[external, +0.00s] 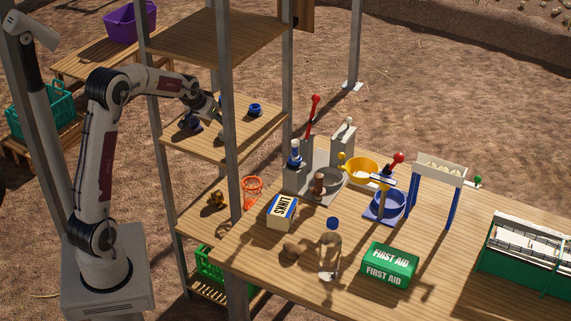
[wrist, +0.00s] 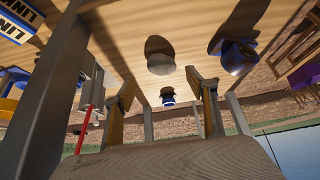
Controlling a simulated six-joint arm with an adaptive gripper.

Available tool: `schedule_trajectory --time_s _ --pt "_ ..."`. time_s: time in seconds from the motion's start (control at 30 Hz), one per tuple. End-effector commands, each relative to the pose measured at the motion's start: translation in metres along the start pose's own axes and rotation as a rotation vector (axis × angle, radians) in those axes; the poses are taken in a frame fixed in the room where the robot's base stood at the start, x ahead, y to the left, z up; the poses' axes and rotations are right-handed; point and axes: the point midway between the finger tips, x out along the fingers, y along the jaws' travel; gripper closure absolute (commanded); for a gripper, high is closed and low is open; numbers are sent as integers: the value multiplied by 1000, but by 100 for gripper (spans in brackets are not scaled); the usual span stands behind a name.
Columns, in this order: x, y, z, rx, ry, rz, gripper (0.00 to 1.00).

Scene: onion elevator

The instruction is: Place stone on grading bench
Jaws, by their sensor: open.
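A small grey rounded stone (wrist: 162,64) rests on the wooden middle shelf in the wrist view, with a dark shadow beside it. My gripper (wrist: 161,83) is open, its two fingers apart on either side of the view, with the stone just beyond and between the tips. No contact shows. In the external view my gripper (external: 212,110) is over the middle shelf (external: 185,148), between the rack posts; the stone cannot be made out there. Which part of the wooden bench (external: 345,292) is the grading bench is not clear.
Blue items, one on the left (external: 190,125) and a cup (external: 254,108), flank my gripper on the shelf. Rack posts (external: 229,130) stand close. The bench holds a LINKS box (external: 282,212), brown lump (external: 291,249), bottle (external: 330,255), first aid box (external: 389,265) and lever devices.

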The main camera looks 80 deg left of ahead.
Motion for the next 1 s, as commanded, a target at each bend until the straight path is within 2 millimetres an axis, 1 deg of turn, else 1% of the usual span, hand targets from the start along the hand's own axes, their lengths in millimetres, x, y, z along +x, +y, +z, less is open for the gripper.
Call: schedule_trajectory --time_s 0.13,0.57,0.77,1.0 --pt "7 0 0 0 2 0 43" --pt "10 0 0 0 1 0 43" --pt "22 -2 2 -1 0 0 43" --pt "47 -3 4 0 0 0 43"
